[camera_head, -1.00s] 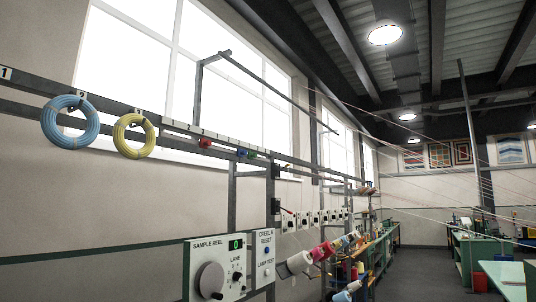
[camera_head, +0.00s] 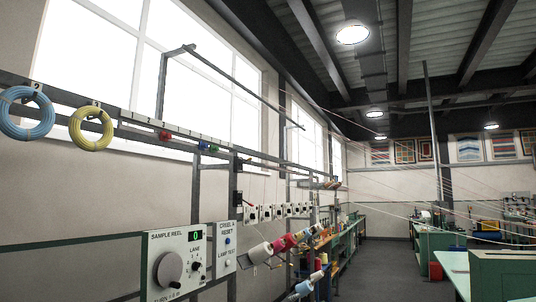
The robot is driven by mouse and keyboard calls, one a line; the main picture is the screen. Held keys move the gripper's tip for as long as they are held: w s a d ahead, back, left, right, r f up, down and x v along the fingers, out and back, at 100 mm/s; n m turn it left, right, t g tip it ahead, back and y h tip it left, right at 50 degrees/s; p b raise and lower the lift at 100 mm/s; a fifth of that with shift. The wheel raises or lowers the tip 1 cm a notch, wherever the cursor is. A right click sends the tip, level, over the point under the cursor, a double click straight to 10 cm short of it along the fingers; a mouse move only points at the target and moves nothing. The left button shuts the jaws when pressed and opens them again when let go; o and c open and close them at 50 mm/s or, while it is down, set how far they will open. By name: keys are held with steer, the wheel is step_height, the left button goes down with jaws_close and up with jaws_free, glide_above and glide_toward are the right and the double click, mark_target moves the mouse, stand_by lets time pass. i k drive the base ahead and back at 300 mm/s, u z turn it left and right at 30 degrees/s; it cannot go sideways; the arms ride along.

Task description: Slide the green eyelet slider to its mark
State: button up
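The green eyelet slider (camera_head: 214,148) is a small green piece on the long rail (camera_head: 175,127) along the left wall. It sits just right of a blue slider (camera_head: 202,146), and a red slider (camera_head: 164,135) is farther left. A pale strip runs along the rail above them. The mark for the green slider is too small to make out. My gripper is not in view.
Blue (camera_head: 26,113) and yellow (camera_head: 91,128) coils hang at the left. Below the rail are a sample reel panel (camera_head: 176,262), a reset panel (camera_head: 226,247) and thread cones (camera_head: 260,252). Green benches (camera_head: 432,245) stand at right. The grey floor (camera_head: 375,270) between is clear.

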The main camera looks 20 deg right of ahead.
mark_target(213, 149)
steer(key=z, duration=0.35)
steer(key=i, duration=1.3)
steer(key=u, duration=0.5)
